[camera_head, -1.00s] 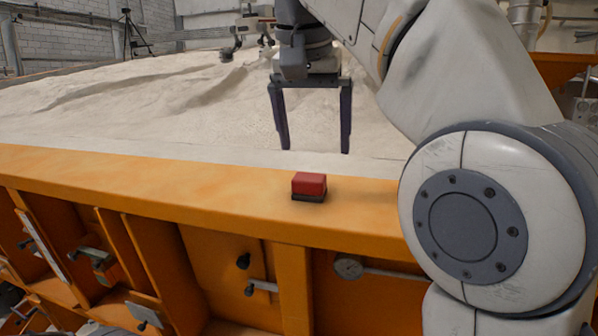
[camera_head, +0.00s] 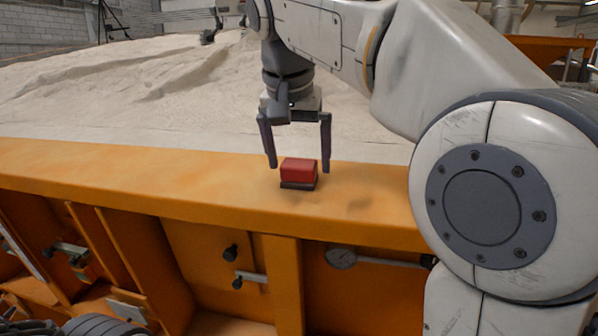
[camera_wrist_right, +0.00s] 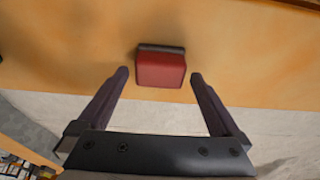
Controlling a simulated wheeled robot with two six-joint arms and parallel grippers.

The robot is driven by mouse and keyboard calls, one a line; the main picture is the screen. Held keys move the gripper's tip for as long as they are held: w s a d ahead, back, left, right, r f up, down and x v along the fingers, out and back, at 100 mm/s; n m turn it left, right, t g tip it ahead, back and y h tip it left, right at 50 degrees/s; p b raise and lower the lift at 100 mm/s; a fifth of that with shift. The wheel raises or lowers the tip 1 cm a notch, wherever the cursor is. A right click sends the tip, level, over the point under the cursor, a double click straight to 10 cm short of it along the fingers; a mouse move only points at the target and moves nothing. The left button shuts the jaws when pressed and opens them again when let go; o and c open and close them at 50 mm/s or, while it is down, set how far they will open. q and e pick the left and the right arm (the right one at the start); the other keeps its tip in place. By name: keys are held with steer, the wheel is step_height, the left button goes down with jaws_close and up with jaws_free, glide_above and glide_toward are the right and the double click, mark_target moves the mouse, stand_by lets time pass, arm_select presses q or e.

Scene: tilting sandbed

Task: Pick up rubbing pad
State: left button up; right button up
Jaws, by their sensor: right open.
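The rubbing pad (camera_head: 299,172) is a small red block on a dark base, lying on the orange rim of the sandbed. It also shows in the right wrist view (camera_wrist_right: 161,69), just beyond the fingertips. My right gripper (camera_head: 298,170) is open and empty, its fingers pointing down. In the head view its two fingers stand on either side of the pad, their tips close to the rim. In the wrist view (camera_wrist_right: 159,75) the pad lies ahead of the gap between the fingers. My left gripper is not seen.
The orange rim (camera_head: 130,170) is flat and clear on both sides of the pad. Pale sand (camera_head: 130,100) fills the bed behind it.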

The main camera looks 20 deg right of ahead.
steer(key=shift+w+d+f, duration=0.15)
steer(key=shift+w+f, duration=0.05)
steer(key=shift+f, duration=0.5)
steer(key=c, duration=1.3)
steer(key=shift+r, duration=0.1)
